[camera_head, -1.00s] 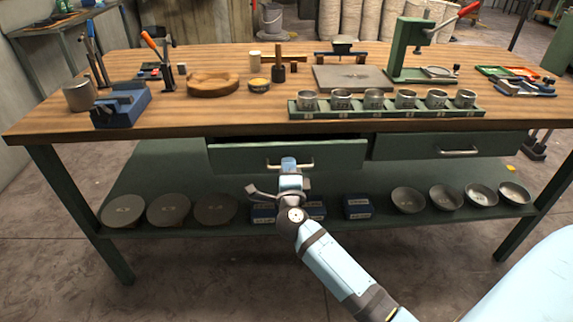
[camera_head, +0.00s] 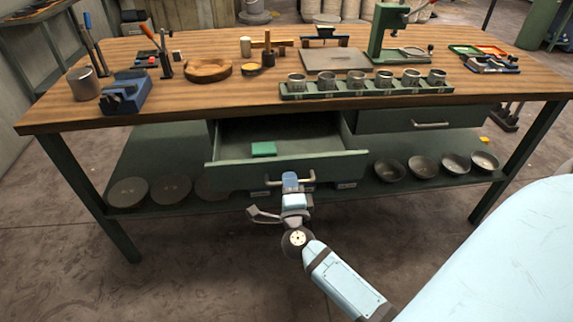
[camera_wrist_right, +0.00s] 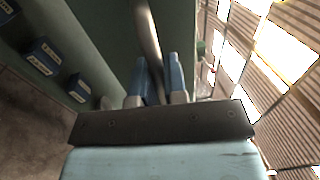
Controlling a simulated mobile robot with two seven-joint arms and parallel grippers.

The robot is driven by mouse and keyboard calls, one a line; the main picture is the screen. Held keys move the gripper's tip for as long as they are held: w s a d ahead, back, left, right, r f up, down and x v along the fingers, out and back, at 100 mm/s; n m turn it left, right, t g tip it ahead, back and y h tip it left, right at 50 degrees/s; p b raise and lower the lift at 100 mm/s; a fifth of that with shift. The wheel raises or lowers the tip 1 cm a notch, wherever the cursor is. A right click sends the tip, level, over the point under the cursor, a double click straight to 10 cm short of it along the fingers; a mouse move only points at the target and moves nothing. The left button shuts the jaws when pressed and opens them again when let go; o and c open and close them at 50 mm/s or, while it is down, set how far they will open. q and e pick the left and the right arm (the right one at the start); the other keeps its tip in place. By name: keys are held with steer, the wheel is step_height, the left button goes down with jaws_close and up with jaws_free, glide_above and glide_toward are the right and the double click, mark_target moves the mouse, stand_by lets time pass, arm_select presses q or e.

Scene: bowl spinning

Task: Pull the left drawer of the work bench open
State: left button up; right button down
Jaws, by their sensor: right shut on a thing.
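The left drawer (camera_head: 235,176) of the green work bench (camera_head: 300,92) stands well out from under the wooden top. Its inside shows, with a small green box (camera_head: 263,149) lying in it. My right gripper (camera_head: 290,180) is at the middle of the drawer front, shut on the metal bar handle (camera_head: 309,178). In the right wrist view, the blue fingertips (camera_wrist_right: 156,78) sit on both sides of the handle bar (camera_wrist_right: 148,35). My left gripper is not in view.
The right drawer (camera_head: 400,118) is closed. Several bowls (camera_head: 389,171) and discs (camera_head: 128,192) lie on the lower shelf. A green rack of metal cups (camera_head: 365,90), a blue vise (camera_head: 125,95) and tools stand on the top. The floor in front is clear.

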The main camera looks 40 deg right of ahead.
steer(key=shift+r+p+v, duration=0.15)
steer(key=shift+r+v, duration=0.05)
steer(key=shift+v, duration=0.75)
steer(key=shift+r+p+v, duration=0.15)
steer(key=shift+r+v, duration=0.05)
steer(key=shift+v, duration=0.75)
steer(key=shift+a, duration=0.1)
steer(key=c, duration=1.2)
jaws_free()
